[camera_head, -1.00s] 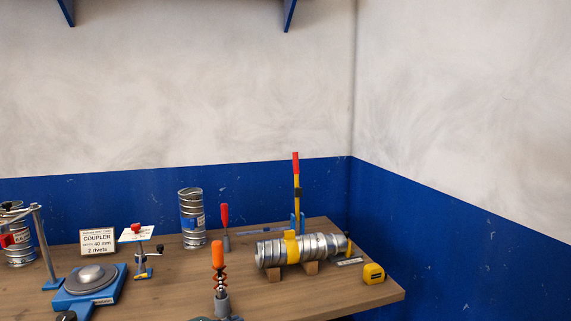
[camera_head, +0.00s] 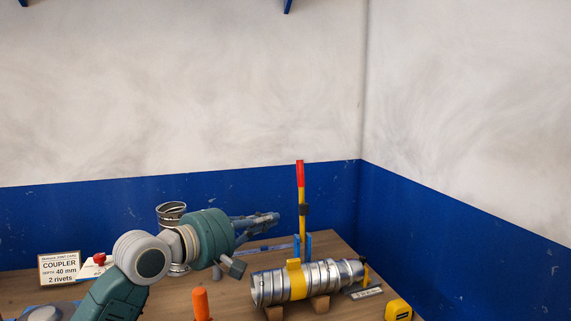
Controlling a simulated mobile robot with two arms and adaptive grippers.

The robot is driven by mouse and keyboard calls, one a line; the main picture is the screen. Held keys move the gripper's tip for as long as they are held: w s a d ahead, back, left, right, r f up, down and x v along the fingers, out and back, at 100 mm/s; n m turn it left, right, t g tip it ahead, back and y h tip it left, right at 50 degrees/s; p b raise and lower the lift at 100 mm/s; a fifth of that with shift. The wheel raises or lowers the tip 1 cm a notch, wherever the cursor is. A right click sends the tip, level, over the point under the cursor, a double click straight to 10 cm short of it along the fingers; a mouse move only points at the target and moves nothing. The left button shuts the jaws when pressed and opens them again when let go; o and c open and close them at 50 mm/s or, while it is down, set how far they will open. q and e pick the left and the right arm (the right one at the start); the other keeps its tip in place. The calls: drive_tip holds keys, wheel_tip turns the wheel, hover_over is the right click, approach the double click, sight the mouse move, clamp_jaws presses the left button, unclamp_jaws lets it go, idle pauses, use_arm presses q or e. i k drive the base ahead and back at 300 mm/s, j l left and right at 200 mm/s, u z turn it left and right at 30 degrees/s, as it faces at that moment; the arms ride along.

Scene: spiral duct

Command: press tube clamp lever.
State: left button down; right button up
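The tube clamp lever (camera_head: 301,182) stands upright near the back right of the bench, with a red tip, a yellow shaft and a dark collar. Its blue base (camera_head: 302,246) is behind the spiral duct (camera_head: 325,278), which lies on wooden blocks with a yellow band around it. My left gripper (camera_head: 276,218) points right toward the lever, a short way to its left and below its red tip. Its fingers show small and edge-on, so I cannot tell whether they are open. My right gripper is not in view.
A yellow tape measure (camera_head: 398,310) sits at the bench's right edge. An orange-handled tool (camera_head: 202,304) stands in front of my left arm. An upright duct piece (camera_head: 172,213) is partly hidden behind my arm. A coupler card (camera_head: 59,269) stands at the left.

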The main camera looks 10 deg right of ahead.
sight(302, 208)
drive_tip(key=i, duration=1.1)
